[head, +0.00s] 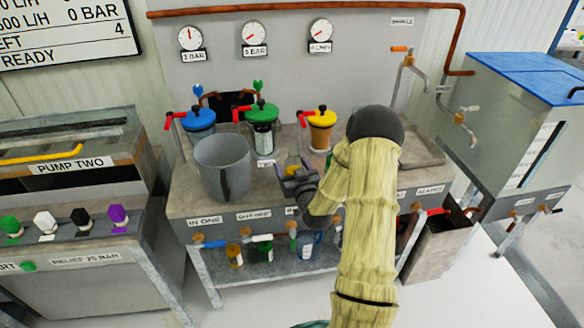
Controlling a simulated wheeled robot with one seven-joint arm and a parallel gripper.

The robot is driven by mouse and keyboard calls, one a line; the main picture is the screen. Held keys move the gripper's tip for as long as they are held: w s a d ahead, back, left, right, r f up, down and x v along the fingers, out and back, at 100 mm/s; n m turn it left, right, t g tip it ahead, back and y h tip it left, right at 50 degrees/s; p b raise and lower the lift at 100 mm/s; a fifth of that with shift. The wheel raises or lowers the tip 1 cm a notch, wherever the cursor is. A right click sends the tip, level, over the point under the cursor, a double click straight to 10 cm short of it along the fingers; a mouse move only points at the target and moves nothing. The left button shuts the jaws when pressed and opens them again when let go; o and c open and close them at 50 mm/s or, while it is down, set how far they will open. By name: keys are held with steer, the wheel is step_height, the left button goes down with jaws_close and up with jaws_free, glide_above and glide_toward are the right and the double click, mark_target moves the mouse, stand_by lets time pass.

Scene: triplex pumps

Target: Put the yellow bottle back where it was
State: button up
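A small yellow object (292,163), which may be the yellow bottle, shows just behind my gripper (290,180), above the grey bench top. The gripper and wrist cover its lower part. I cannot tell whether the fingers are shut on it or only in front of it. An amber-yellow bottle (234,256) with a pale label stands on the lower shelf (273,278), left of a green bottle (265,251) and a blue bottle (306,245).
A large grey jug (222,167) stands left of my gripper. Blue-lidded (198,122), green-lidded (263,130) and yellow-lidded (321,128) vessels with red handles line the bench's back. Taps and pipes stick out along its front. A grey bin (437,250) stands at right.

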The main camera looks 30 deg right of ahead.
steer(key=shift+r, duration=0.15)
steer(key=s+a+b, duration=0.1)
steer(key=s, duration=1.1)
steer(key=shift+a, duration=0.2)
steer(key=a+f+n+g+y, duration=0.1)
steer(key=a+n+g+y, duration=0.15)
steer(key=a+g, duration=0.5)
steer(key=s+a+r+g, duration=0.2)
steer(key=s+a+g, duration=0.2)
steer(key=s, duration=0.3)
steer(key=s+a+r+m+g, duration=0.1)
steer(key=s+a+r+g, duration=0.2)
steer(key=s+a, duration=0.2)
steer(key=s, duration=0.3)
steer(key=shift+g, duration=0.35)
